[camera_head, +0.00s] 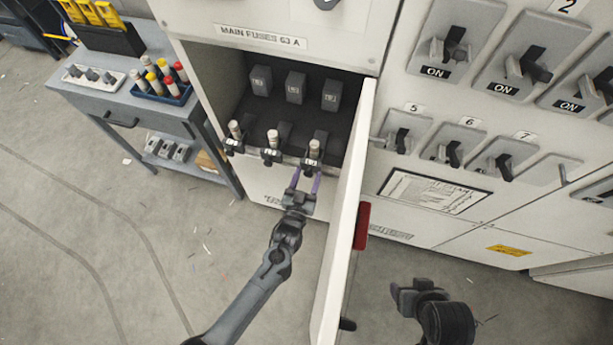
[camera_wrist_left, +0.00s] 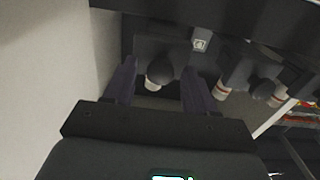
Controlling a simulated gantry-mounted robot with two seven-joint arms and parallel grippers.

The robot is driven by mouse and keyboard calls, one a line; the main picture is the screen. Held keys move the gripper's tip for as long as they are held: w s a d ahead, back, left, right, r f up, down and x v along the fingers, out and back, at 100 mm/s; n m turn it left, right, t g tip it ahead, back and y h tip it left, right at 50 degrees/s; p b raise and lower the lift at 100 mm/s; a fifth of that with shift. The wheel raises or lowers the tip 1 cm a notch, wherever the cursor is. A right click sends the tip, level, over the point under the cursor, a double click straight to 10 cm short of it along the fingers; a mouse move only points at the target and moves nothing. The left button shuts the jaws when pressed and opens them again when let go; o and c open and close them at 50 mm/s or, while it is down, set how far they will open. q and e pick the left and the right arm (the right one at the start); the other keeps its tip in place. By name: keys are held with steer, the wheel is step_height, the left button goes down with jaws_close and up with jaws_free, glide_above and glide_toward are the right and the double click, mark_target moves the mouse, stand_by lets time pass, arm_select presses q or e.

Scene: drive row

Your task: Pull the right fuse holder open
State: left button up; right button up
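Three fuse holders stand in a row in the open cabinet bay, each with a pale fuse showing at its front: left (camera_head: 235,132), middle (camera_head: 272,143) and right fuse holder (camera_head: 314,150). All three look alike in tilt. My left gripper (camera_head: 306,180) is just below and in front of the right holder, its two purple fingers apart. In the left wrist view, a dark rounded knob with a pale end (camera_wrist_left: 160,72) lies between the fingers (camera_wrist_left: 160,95), with gaps on both sides. My right gripper (camera_head: 412,290) is low at right, away from the holders; its finger opening is unclear.
The open white cabinet door (camera_head: 343,220) stands just right of my left gripper. Switches such as this one (camera_head: 453,147) cover the panel at right. A grey workbench (camera_head: 165,115) with fuse trays stands at left. The floor in front is free.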

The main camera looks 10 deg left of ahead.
arm_select(q)
steer(key=s+p, duration=0.1)
steer(key=s, duration=0.9)
steer(key=shift+s+a, duration=0.35)
steer(key=shift+s, duration=0.05)
steer(key=shift+s+f, duration=0.1)
